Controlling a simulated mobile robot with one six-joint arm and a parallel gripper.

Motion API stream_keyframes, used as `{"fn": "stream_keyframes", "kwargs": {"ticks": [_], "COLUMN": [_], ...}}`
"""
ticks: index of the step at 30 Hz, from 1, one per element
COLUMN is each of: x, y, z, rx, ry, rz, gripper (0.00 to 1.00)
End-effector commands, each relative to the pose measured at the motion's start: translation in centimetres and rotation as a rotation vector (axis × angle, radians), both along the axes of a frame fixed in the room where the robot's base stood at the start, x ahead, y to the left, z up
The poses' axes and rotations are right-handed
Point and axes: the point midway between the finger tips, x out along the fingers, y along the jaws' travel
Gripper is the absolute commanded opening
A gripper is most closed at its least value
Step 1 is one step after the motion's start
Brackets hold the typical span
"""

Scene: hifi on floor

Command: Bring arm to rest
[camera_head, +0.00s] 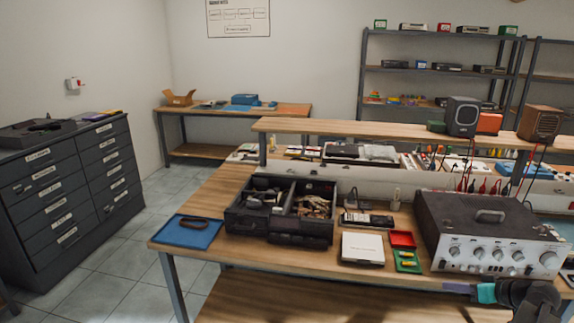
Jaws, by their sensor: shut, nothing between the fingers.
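My arm shows at the bottom right corner, as dark rounded links with a teal band. My gripper (458,288) is at its left end, a small dark shape in front of the workbench's front edge, below the amplifier. It is shut and holds nothing. The rest of my arm is cut off by the picture's bottom edge.
The wooden workbench (200,257) carries a grey amplifier (485,249), a black divided toolbox (272,232), a blue tray (188,238), a white box (362,248) and small red and green trays. A dark drawer cabinet (70,190) stands left. Tiled floor between is clear.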

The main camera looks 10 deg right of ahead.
Motion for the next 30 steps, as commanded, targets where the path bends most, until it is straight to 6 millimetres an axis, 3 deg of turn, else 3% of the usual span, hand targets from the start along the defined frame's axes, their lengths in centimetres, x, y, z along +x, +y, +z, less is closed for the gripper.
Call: {"fn": "stream_keyframes", "kwargs": {"ticks": [5,16,23,30], "x": [1.5,3.2,2.3,-0.1], "y": [3.8,15.2,22.2,29.0], "z": [-3.6,-14.0,-19.8,-25.2], "rx": [0.053,0.169,0.199,0.193], "ry": [0.082,0.362,0.545,0.733], "rz": [0.025,0.079,0.104,0.124], "gripper": [0.00,0.00,0.00,0.00]}}
